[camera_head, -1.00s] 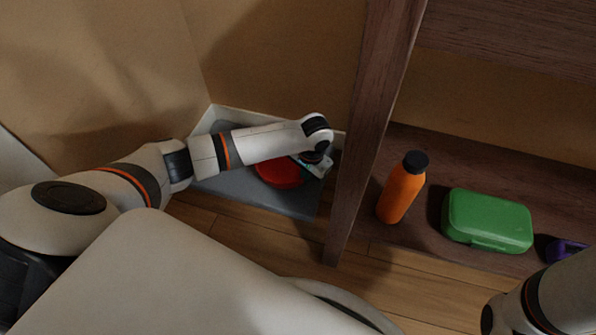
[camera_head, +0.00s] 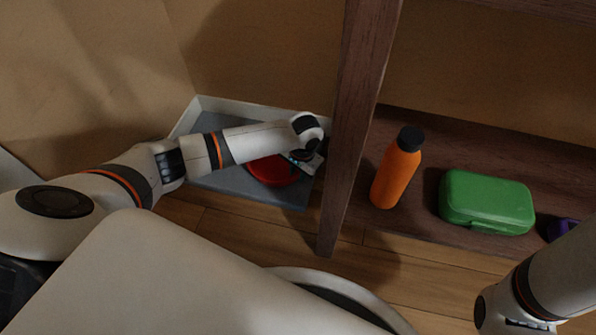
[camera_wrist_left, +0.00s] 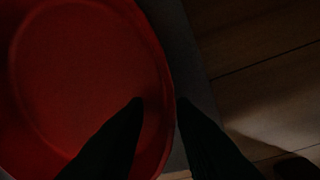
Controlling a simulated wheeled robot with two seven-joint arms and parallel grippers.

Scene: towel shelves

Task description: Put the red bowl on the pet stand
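The red bowl (camera_head: 272,170) lies on a low grey surface with a pale raised rim (camera_head: 226,185) in the corner, partly hidden under my left forearm. I cannot tell whether this grey surface is the pet stand. My left gripper (camera_head: 300,163) is at the bowl's right side, its fingers mostly hidden in the head view. In the left wrist view the bowl (camera_wrist_left: 85,75) fills the left half. The left gripper's dark fingers (camera_wrist_left: 160,101) are apart, one over the bowl's inside and one outside, with the rim between them. My right gripper is out of view.
A dark wooden shelf post (camera_head: 352,130) stands just right of my left gripper. On the low shelf (camera_head: 415,225) are an orange bottle (camera_head: 397,175), a green box (camera_head: 487,203) and a purple thing (camera_head: 562,230). Walls close in behind the grey surface. Wooden floor (camera_head: 225,225) shows in front.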

